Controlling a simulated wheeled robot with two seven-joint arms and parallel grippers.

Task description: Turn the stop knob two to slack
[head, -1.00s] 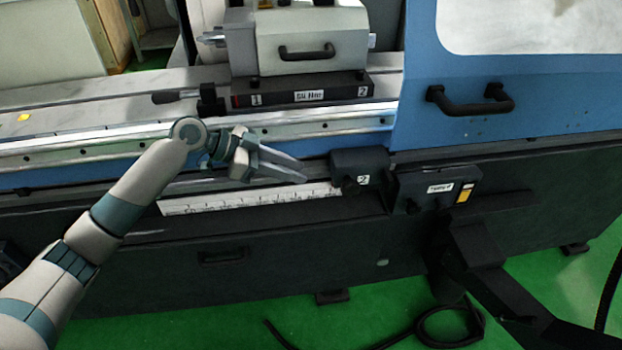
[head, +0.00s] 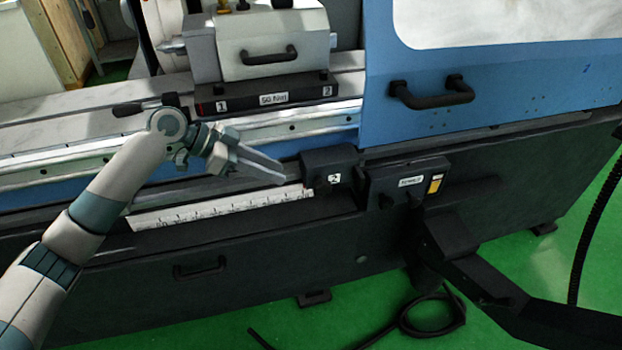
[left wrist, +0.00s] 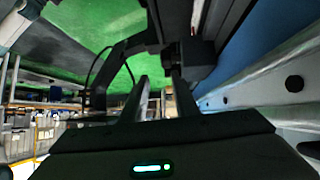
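The stop block marked 2 (head: 331,165) is a dark box on the rail at the front of the machine. Its stop knob is a dark shape low on the block's front, hard to tell from the block. My left gripper (head: 279,177) is just left of the block, fingers pointing right toward it, apart from it in the head view. In the left wrist view my left gripper (left wrist: 158,78) shows two fingers with a clear gap and nothing held. The dark block (left wrist: 197,58) lies beyond the right finger there. My right gripper is not in view.
A white scale (head: 220,207) runs below the rail. The blue door (head: 480,90) with a black handle (head: 432,93) stands above. A cable (head: 430,318) lies on the green floor.

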